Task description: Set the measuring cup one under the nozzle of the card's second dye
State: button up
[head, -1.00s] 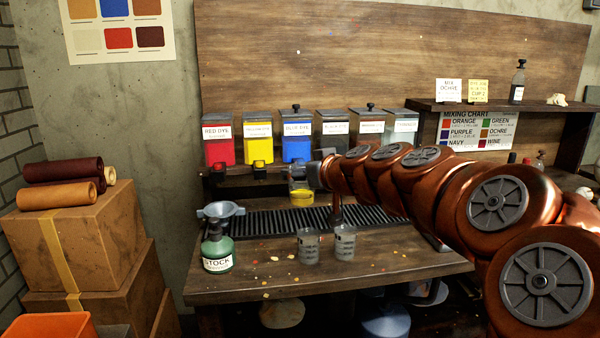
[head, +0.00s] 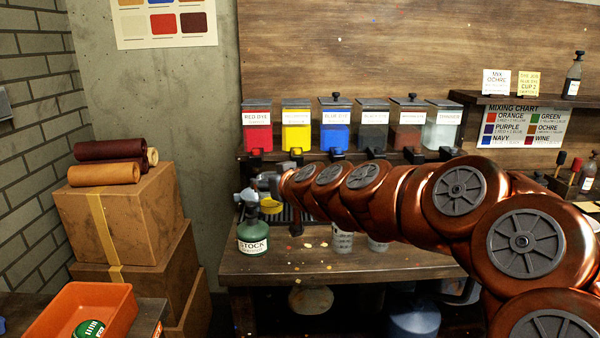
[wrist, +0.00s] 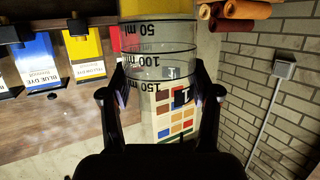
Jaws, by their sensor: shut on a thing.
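My gripper (head: 266,185) is shut on a clear measuring cup (wrist: 160,65) with black ml marks. Yellow liquid (wrist: 155,10) fills the base end of the cup and shows in the head view (head: 270,206). My gripper is low, in front of the red (head: 257,138) and yellow (head: 295,138) dye bins. The blue dye bin (head: 335,135) stands right of the yellow one, with a dark nozzle (head: 337,154) below. The card reads "MIX OCHRE" (head: 497,82); the mixing chart's (head: 522,127) ochre line is too small to read.
Two other clear cups, (head: 342,241) and (head: 378,245), are partly hidden behind my arm. Boxes with leather rolls (head: 104,174) stand at left.

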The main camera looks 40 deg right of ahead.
jog(key=w+a+f+n+y, duration=0.1)
jog(key=w+a+f, duration=0.4)
jog(key=w+a, duration=0.5)
jog(key=w+a+f+n+y, duration=0.1)
jog(key=w+a+f, duration=0.4)
jog(key=w+a, duration=0.5)
jog(key=shift+w+a+f+y, duration=0.3)
jog(key=shift+w+a, duration=0.1)
jog(key=shift+a, duration=0.45)
